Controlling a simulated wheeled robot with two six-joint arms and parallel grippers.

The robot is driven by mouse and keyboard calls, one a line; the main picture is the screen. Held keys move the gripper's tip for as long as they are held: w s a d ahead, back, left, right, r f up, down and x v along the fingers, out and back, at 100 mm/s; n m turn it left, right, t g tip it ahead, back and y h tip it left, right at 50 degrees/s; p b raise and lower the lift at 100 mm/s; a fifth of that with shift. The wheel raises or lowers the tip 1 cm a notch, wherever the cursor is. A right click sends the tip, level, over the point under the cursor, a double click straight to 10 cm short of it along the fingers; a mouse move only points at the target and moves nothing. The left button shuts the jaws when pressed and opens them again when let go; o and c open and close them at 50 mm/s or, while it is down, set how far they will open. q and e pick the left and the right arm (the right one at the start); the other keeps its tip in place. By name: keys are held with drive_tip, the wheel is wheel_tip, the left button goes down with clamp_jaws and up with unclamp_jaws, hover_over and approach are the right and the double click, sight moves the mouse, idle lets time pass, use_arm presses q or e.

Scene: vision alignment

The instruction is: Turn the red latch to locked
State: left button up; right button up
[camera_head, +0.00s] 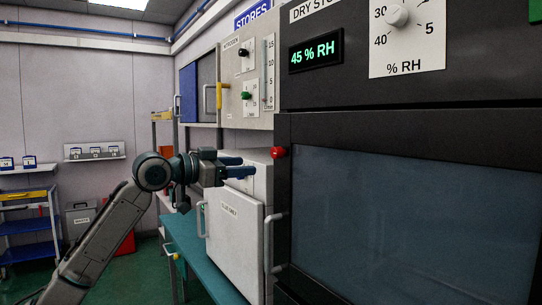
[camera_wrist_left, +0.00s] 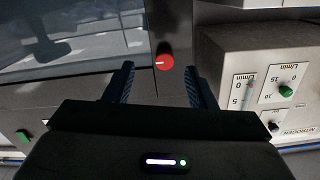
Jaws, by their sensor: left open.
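The red latch (camera_head: 278,152) is a small round knob on the dark frame of the dry storage cabinet (camera_head: 283,200), at the upper left corner of its glass door. My left gripper (camera_head: 246,166) is open and empty, just left of the latch in the head view and apart from it. In the left wrist view the red latch (camera_wrist_left: 166,62) shows between and beyond the open fingers of the left gripper (camera_wrist_left: 161,78), with a pale mark on its left part. My right gripper is not in view.
A white cabinet (camera_head: 228,235) with a handle stands on a teal bench (camera_head: 188,243) below my left gripper. A nitrogen panel (camera_head: 247,70) with black and green knobs is behind it. The cabinet's glass door (camera_head: 410,220) fills the right side. A blue-shelved rack (camera_head: 30,225) stands far left.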

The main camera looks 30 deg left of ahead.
sight(273, 153)
use_arm(q)
drive_tip(key=w+d+r+p, duration=0.1)
drive_tip(key=w+p, duration=0.1)
drive_tip(key=w+d+p, duration=0.1)
drive_tip(key=w+p, duration=0.1)
drive_tip(key=w, duration=0.1)
drive_tip(key=w+r+p, duration=0.1)
drive_tip(key=w+p, duration=0.1)
drive_tip(key=w, duration=0.1)
drive_tip(key=shift+d+r, duration=0.3)
drive_tip(key=shift+d, duration=0.1)
drive_tip(key=shift+w+d+f+p, duration=0.15)
drive_tip(key=shift+w+d+p, duration=0.2)
drive_tip(key=shift+w, duration=0.25)
drive_tip(key=shift+a, duration=0.1)
drive_tip(key=c, duration=1)
